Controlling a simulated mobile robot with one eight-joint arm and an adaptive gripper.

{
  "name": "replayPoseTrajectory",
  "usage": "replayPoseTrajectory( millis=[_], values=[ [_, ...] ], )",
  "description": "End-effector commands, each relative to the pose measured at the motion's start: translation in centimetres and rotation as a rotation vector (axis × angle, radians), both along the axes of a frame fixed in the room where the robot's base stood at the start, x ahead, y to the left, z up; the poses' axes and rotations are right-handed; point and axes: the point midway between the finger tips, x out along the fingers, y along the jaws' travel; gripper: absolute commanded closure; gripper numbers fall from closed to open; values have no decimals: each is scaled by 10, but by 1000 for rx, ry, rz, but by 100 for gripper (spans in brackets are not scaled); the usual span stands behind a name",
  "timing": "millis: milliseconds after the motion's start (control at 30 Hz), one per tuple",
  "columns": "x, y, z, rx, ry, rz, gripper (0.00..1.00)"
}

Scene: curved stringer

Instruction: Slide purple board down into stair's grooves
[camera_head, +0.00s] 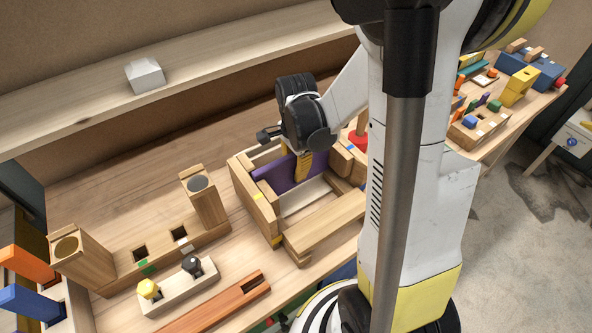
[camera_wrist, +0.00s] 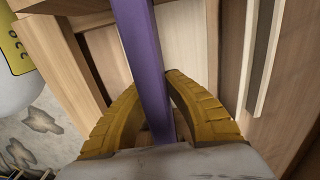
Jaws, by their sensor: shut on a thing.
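The purple board (camera_head: 276,178) stands on edge inside the wooden stair (camera_head: 258,200), between its two side walls. My gripper (camera_head: 304,165) is above the board, with its yellow fingers over the board's right part. In the wrist view the purple board (camera_wrist: 143,60) runs between the two yellow fingers of my gripper (camera_wrist: 158,110), which are shut on it. Pale stair boards show on both sides of the purple board. The board's lower edge and the grooves are hidden, so I cannot tell how deep it sits.
A wooden stand with two upright blocks (camera_head: 205,200) is left of the stair. A pale bar with yellow and black knobs (camera_head: 180,285) and a reddish grooved bar (camera_head: 220,305) lie in front. A white block (camera_head: 145,76) sits on the back shelf. Bare tabletop (camera_head: 110,205) lies at the left back.

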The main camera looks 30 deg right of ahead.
Motion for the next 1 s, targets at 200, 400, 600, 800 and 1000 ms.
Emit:
replayPoseTrajectory(
  millis=[200,400,600,800,1000],
  values=[
    [0,0,-6,0,0,0,100],
    [0,0,-11,0,0,0,100],
    [0,0,-16,0,0,0,100],
    [0,0,-21,0,0,0,100],
    [0,0,-23,0,0,0,66]
  ],
)
